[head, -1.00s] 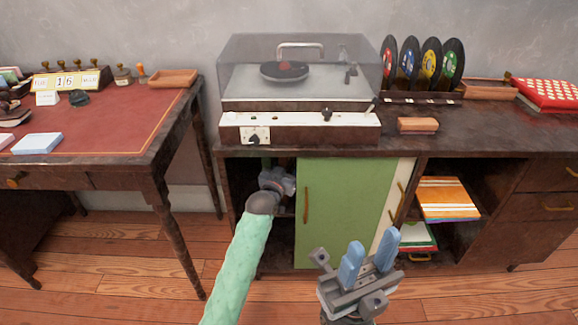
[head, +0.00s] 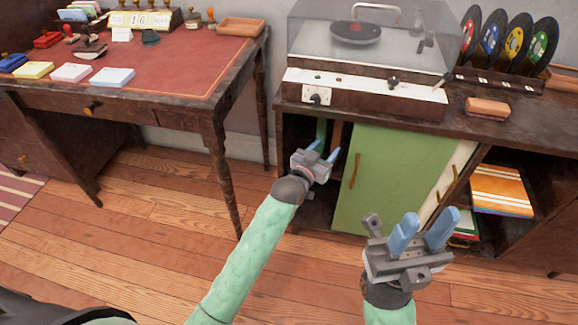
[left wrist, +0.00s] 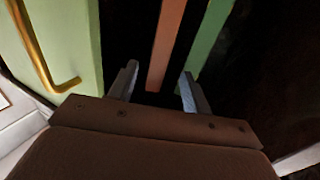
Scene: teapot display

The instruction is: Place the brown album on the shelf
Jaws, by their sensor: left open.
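The brown album (left wrist: 167,45) stands upright as a narrow spine inside the cabinet's dark left compartment, left of a green album (left wrist: 206,42) in the left wrist view. In the head view the brown album (head: 336,136) shows just beyond my left gripper (head: 323,152). That gripper is open and empty at the compartment's mouth; in the left wrist view its fingers (left wrist: 157,88) point toward the brown spine, which lies between their lines. My right gripper (head: 423,231) is open and empty in front of the cabinet. The shelf bay at right (head: 510,158) holds a stack of albums.
A green sliding door (head: 385,185) with a brass handle stands right of the left compartment. A record player (head: 365,55) and a wooden block (head: 488,108) sit on the cabinet top. A desk (head: 170,75) stands at left, with open floor between.

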